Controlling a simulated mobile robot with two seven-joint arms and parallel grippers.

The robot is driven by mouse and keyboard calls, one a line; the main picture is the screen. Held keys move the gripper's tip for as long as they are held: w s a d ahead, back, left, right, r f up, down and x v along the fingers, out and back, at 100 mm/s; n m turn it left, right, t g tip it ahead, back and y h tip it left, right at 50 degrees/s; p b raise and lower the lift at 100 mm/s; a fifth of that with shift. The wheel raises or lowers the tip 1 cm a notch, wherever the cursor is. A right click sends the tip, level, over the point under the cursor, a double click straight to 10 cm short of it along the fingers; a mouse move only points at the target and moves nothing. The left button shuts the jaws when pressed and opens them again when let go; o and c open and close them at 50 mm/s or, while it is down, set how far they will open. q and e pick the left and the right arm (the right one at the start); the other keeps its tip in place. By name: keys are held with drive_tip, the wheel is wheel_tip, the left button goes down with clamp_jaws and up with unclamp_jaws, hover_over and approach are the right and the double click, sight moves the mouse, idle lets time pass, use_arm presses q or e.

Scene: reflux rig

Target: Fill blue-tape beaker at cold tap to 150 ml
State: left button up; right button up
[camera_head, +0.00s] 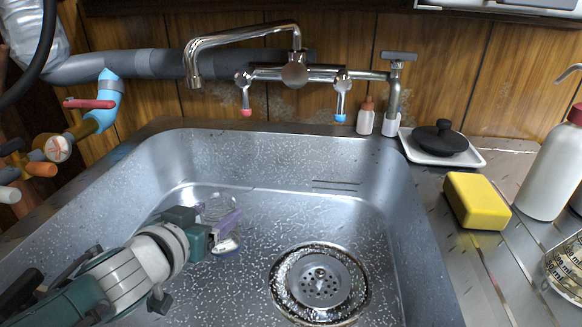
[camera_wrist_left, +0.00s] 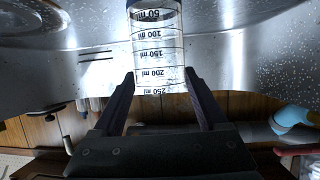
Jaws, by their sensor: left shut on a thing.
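A clear beaker (camera_head: 217,208) is held low inside the left part of the sink basin. In the left wrist view the beaker (camera_wrist_left: 160,45) shows black marks from 50 to 250 ml, upside down in the picture. I cannot make out blue tape or a water level. My left gripper (camera_head: 222,224) is shut on the beaker, a finger on each side. The chrome tap (camera_head: 294,72) stands behind the sink, its spout (camera_head: 193,70) pointing down at the left. The blue-tipped handle (camera_head: 341,97) is right of the red-tipped handle (camera_head: 244,92). No stream shows. My right gripper is out of view.
The wet steel sink (camera_head: 395,235) has a round drain (camera_head: 320,285) right of my gripper. On the right counter are a yellow sponge (camera_head: 476,201), a dish with a black lid (camera_head: 439,138) and a white bottle (camera_head: 553,170). Pipes and valves (camera_head: 90,104) line the left.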

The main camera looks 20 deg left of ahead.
use_arm(q)
drive_tip(key=o, duration=1.4)
drive_tip(key=shift+s, duration=0.1)
